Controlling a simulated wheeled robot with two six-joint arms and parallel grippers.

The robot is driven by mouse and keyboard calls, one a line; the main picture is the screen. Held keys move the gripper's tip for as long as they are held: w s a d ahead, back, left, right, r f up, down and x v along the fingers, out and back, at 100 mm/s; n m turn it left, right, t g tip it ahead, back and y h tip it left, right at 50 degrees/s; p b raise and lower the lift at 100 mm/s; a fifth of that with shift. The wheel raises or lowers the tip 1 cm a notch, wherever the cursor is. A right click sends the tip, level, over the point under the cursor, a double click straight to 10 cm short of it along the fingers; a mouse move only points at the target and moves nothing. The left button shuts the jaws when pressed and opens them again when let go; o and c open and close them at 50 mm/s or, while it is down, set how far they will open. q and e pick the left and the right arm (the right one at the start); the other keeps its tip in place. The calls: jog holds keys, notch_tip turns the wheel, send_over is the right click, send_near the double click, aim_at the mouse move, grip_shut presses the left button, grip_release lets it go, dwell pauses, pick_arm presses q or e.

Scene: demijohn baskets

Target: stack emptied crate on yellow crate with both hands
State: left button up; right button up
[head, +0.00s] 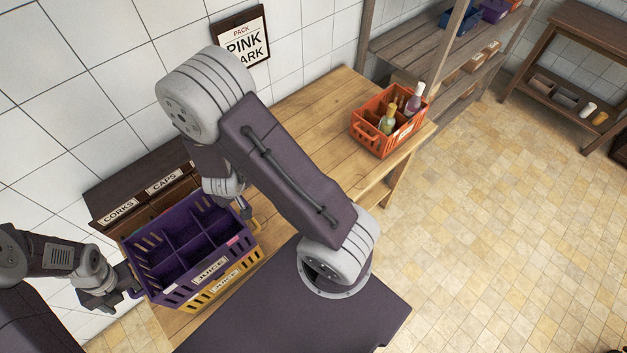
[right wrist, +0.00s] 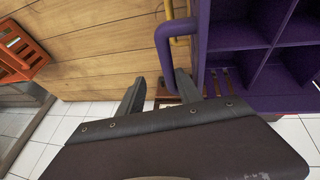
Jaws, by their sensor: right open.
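The purple crate (head: 172,277) is empty, with dividers and a JUICE label. It sits level over the yellow crate (head: 225,287), squarely lined up; I see no clear gap between them. My left gripper (head: 131,287) is at the purple crate's left end handle; its fingers are too small to tell open from shut. My right gripper (right wrist: 160,82) is open at the right end. In the right wrist view the purple handle (right wrist: 163,50) is close by its fingertips, with the yellow handle (right wrist: 169,10) beside it. In the head view my arm partly hides this gripper.
The wooden table (head: 310,110) between is clear. CORKS and CAPS boxes (head: 140,190) stand behind the purple crate by the wall. Shelves (head: 420,50) stand beyond.

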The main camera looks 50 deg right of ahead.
pick_arm(q)
jog(key=shift+a, duration=0.25)
pick_arm(e)
jog(key=shift+r, duration=0.1)
pick_arm(q)
jog(key=shift+d, duration=0.1)
jog(key=shift+s+d, duration=0.1)
jog(key=shift+d, duration=1.05)
pick_arm(e)
jog(key=shift+a+r, duration=0.15)
jog(key=shift+r, duration=0.1)
pick_arm(q)
jog(key=shift+p, duration=0.3)
jog(key=shift+d+r+p, duration=0.2)
jog(key=shift+r+p, duration=0.3)
jog(key=shift+p, duration=0.05)
pick_arm(e)
jog(key=shift+r, duration=0.6)
pick_arm(q)
jog(key=shift+f, duration=0.15)
pick_arm(e)
jog(key=shift+f, duration=0.1)
pick_arm(q)
jog(key=shift+a+f, duration=0.2)
jog(key=shift+f, duration=0.2)
pick_arm(e)
jog(key=shift+f, duration=0.1)
pick_arm(q)
jog(key=shift+r, duration=0.1)
